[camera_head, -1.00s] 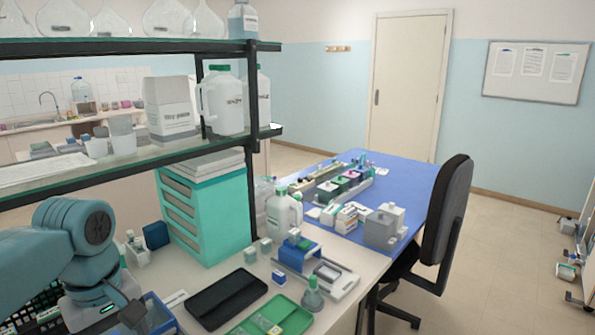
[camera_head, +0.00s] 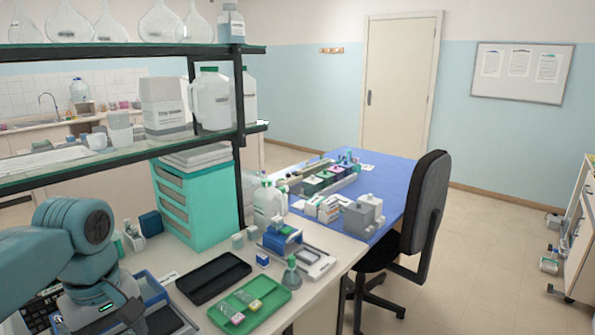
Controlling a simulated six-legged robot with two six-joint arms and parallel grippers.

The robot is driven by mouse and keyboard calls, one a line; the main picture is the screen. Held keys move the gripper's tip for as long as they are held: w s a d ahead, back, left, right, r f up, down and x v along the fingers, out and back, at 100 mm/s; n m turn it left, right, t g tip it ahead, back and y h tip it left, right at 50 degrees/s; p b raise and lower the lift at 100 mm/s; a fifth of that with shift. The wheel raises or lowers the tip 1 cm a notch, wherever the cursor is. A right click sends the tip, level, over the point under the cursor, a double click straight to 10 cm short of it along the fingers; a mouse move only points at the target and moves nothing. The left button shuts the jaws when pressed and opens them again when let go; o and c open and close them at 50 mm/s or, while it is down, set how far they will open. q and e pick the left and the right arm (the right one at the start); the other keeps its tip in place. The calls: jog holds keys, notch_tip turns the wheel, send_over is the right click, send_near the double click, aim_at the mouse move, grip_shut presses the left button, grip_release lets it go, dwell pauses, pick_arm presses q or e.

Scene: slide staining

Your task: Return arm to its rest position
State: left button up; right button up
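My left arm comes in from the left edge, bent at a teal joint, and its wrist points down over the near left part of the bench. The dark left gripper (camera_head: 133,316) is at the bottom edge, above or beside a blue-rimmed tray (camera_head: 153,290). Its fingertips are partly cut off, and I cannot tell whether they are open or hold anything. My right arm and gripper are not in view.
A black tray (camera_head: 214,277) and a green tray (camera_head: 272,312) with small slide-like pieces lie right of my arm. A teal drawer unit (camera_head: 203,208) stands behind, under the glass shelves (camera_head: 95,165). A black chair (camera_head: 424,205) stands at the blue-topped table (camera_head: 397,178).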

pick_arm(q)
jog(key=d+f+m+h, duration=0.1)
jog(key=d+f+m, duration=0.15)
jog(key=f, duration=0.75)
jog(key=d+f+m+h, duration=0.1)
jog(key=d+f, duration=0.3)
jog(key=f, duration=0.5)
jog(key=d+f+m+h, duration=0.15)
jog(key=d+f, duration=0.25)
jog(key=f, duration=0.6)
jog(key=s+d+f+m, duration=0.1)
jog(key=s+d+f, duration=0.1)
jog(key=s+f, duration=0.5)
jog(key=s+d+f+m, duration=0.2)
jog(key=s+f, duration=0.5)
jog(key=s, duration=0.1)
jog(key=shift+d+f, duration=0.3)
jog(key=shift+d, duration=0.05)
jog(key=shift+h, duration=0.25)
